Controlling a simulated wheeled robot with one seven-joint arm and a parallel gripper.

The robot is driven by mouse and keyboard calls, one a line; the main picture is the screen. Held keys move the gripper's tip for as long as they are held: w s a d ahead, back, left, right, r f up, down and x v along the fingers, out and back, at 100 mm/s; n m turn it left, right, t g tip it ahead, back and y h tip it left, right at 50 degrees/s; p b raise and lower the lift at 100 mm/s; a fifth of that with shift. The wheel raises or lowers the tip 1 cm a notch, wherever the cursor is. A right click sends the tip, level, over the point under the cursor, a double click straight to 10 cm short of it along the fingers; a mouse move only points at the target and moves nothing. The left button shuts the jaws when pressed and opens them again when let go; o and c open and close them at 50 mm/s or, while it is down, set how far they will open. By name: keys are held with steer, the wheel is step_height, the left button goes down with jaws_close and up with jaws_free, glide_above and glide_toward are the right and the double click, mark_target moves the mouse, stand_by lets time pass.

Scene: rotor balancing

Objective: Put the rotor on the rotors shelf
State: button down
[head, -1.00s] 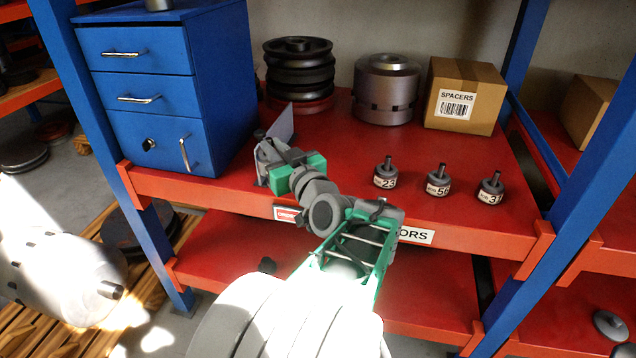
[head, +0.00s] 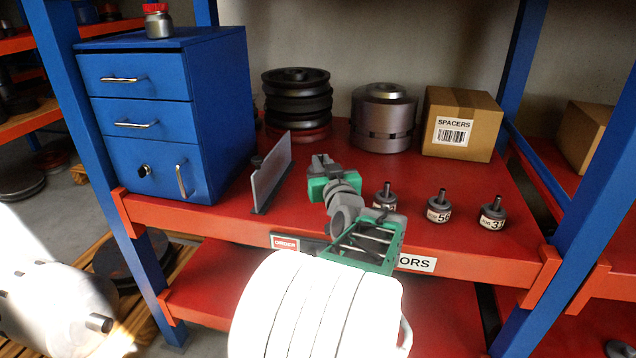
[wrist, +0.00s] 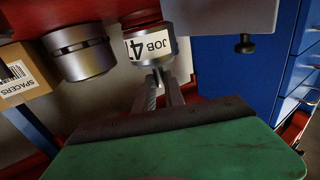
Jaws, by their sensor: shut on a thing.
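My gripper (head: 321,163) is over the red shelf (head: 455,222), right of the upright grey divider plate (head: 271,175). In the wrist view the gripper (wrist: 162,88) is shut on the thin stem of a grey rotor (wrist: 150,47) with a white "JOB 4…" label, its last digit unclear. The held rotor is hidden in the head view, and I cannot tell whether it touches the shelf. Three small labelled rotors stand upright to the right: a left one (head: 386,192) partly covered by my arm, a middle one (head: 438,207) and a right one (head: 492,212). A shelf-edge sign ending in "ORS" (head: 417,263) is partly hidden.
A blue drawer cabinet (head: 150,115) stands left of the divider. Behind are stacked dark discs (head: 298,95), a large metal cylinder (head: 384,118) and a "SPACERS" box (head: 461,125). Blue posts (head: 573,190) bound the shelf.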

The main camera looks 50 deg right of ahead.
steer(key=w+f, duration=0.1)
steer(key=w+d+f, duration=0.1)
steer(key=d+f, duration=0.1)
steer(key=shift+w+f, duration=0.35)
steer(key=shift+w, duration=0.05)
steer(key=shift+f, duration=1.55)
steer(key=shift+f+b, duration=0.15)
steer(key=shift+b, duration=0.3)
steer(key=c, duration=1.8)
jaws_free()
steer(key=shift+f, duration=0.2)
steer(key=o, duration=0.4)
steer(key=shift+c, duration=0.2)
steer(key=shift+r, duration=0.15)
